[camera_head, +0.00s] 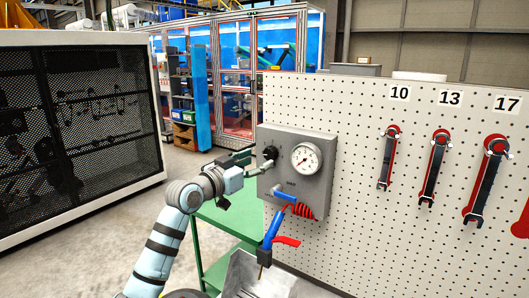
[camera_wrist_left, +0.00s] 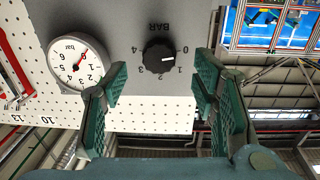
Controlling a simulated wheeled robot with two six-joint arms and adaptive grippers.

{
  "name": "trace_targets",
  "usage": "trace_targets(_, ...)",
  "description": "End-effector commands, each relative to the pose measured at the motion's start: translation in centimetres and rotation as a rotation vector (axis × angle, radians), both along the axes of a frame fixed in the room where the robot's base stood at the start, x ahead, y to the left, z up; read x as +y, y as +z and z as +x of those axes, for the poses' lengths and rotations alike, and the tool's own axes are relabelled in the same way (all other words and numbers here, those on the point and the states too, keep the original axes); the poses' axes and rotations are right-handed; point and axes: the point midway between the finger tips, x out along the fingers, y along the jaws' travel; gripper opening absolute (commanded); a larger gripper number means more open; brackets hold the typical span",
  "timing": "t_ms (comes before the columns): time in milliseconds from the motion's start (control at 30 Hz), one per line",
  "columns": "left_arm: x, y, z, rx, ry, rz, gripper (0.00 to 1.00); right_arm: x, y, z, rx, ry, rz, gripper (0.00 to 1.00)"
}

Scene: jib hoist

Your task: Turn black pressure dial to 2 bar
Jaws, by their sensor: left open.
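The black pressure dial (camera_head: 270,152) is on the grey panel box (camera_head: 318,190), left of the round white gauge (camera_head: 305,158). In the left wrist view, where the picture is upside down, the dial (camera_wrist_left: 158,58) has a BAR scale from 0 to 4. Its white mark points between 0 and 1. The gauge (camera_wrist_left: 79,66) has its red needle near 0. My left gripper (camera_head: 257,163) is close to the panel in front of the dial. In the wrist view its green fingers (camera_wrist_left: 158,84) are open, one to each side of the dial and apart from it.
A pegboard (camera_head: 355,130) with wrenches is at the right. A green table (camera_head: 228,222) and a metal bin (camera_head: 268,284) are below. A black mesh cage (camera_head: 80,130) stands left.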

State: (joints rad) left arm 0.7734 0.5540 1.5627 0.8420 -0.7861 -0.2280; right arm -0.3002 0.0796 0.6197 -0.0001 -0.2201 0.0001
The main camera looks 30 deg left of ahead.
Motion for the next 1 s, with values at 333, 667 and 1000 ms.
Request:
trace_targets(333,-1.0,-0.1,4.5,0.002,0.000,0.002,0.54,0.0,0.8,0.0,0.000,0.000,0.000,0.40)
trace_targets(667,-0.9,-0.2,4.5,0.001,0.001,0.003,0.33,0.0,0.7,0.0,0.000,0.000,0.000,0.40)
trace_targets(1000,-0.9,-0.2,4.5,0.000,0.001,0.008,0.06,0.0,0.7,0.0,-0.001,0.000,0.000,0.40)
